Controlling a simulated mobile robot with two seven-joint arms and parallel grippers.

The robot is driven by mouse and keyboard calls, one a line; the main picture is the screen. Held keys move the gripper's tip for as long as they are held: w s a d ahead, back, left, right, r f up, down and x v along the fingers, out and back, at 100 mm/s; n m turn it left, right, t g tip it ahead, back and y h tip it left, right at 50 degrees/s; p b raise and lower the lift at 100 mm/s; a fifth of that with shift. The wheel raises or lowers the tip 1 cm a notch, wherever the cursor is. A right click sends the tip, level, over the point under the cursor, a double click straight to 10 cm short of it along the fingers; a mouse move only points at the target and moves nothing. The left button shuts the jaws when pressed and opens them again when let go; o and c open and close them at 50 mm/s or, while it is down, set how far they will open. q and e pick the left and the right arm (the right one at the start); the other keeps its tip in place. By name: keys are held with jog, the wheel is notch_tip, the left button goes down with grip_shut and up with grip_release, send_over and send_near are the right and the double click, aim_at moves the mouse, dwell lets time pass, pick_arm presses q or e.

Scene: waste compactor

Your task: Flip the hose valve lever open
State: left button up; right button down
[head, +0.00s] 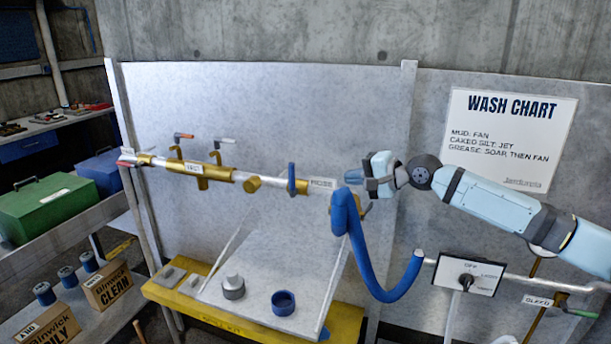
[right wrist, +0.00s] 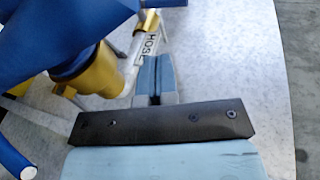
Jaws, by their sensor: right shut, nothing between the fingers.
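A silver pipe with brass fittings runs across the upright panel. A small label (head: 321,183), which reads HOSE in the right wrist view (right wrist: 149,45), sits near its right end, beside the top of a blue hose (head: 354,242). A brass fitting (right wrist: 92,75) and blue hose (right wrist: 65,35) show close on the left of the wrist view. I cannot pick out the hose valve lever clearly; my gripper and the hose may hide it. My right gripper (head: 352,176) is shut and empty, just above the hose top and right of the label. Its fingers (right wrist: 153,78) point toward the label. My left gripper is not in view.
A blue ring (head: 291,180) and two levers, one orange-tipped (head: 184,136) and one grey-tipped (head: 225,141), stand along the pipe to the left. A yellow bench (head: 215,325) is below.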

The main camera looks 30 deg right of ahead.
aim_at(294, 176)
jog(key=p+x, duration=0.1)
jog(key=x, duration=0.3)
jog(key=p+x, duration=0.1)
jog(key=x, duration=0.3)
jog(key=r+p+x, duration=0.1)
jog(key=x, duration=0.3)
jog(key=shift+w+a+f, duration=0.1)
jog(key=shift+w+a, duration=0.25)
jog(key=shift+w, duration=0.05)
jog(key=shift+w+a+f, duration=0.1)
jog(key=shift+w+a, duration=0.25)
jog(key=shift+w, duration=0.25)
jog(key=shift+w, duration=0.1)
